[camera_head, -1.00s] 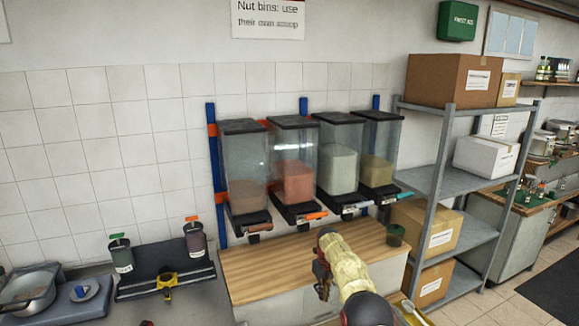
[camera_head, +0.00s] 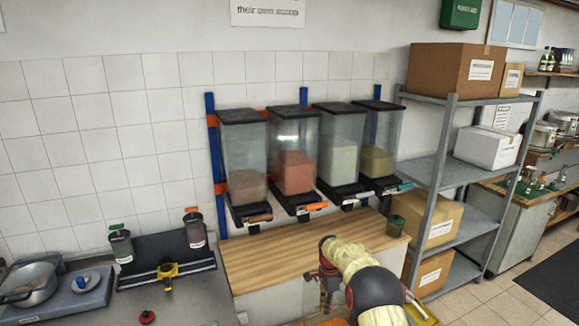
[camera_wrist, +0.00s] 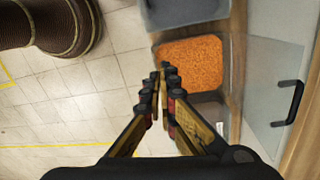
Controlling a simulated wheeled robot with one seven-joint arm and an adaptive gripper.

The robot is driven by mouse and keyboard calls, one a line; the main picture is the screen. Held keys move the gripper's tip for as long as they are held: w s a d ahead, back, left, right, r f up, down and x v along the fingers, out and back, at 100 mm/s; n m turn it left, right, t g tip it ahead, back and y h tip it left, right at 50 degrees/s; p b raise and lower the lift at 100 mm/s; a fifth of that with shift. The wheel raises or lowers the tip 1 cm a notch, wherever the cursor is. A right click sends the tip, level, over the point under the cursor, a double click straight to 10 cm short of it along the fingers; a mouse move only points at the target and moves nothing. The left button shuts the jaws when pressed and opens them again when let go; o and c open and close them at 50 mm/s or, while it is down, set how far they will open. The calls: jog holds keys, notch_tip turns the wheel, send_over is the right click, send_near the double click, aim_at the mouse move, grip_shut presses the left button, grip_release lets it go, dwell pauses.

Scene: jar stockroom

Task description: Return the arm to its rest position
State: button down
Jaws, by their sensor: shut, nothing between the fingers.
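My arm (camera_head: 360,262), with a pale yellow cover and dark joints, rises in front of the wooden counter in the head view. Its hand end points down at the counter's front edge, and its fingertips cannot be made out there. In the wrist view my gripper (camera_wrist: 166,72) is shut, its fingertips together with nothing between them. The fingertips show over the left part of an open container of orange granules (camera_wrist: 190,65); the height between them cannot be told.
A metal shelf (camera_head: 440,170) with boxes stands right. A grey bin (camera_wrist: 185,10) lies beyond the granules; open tiled floor (camera_wrist: 80,100) is left.

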jog(key=s+d+r+n+t+b, duration=0.1)
jog(key=s+d+r+n+b, duration=0.15)
jog(key=s+r+n, duration=1.5)
jog(key=s+d+r+m+t+b, duration=0.1)
jog(key=s+r, duration=0.5)
jog(key=s, duration=1)
jog(key=s+d+r+m+t+b, duration=0.1)
jog(key=s+r+t, duration=0.3)
jog(key=s, duration=1.2)
jog(key=shift+d+r+t+b, duration=0.3)
jog(key=shift+r+b, duration=0.15)
jog(key=shift+r, duration=1.1)
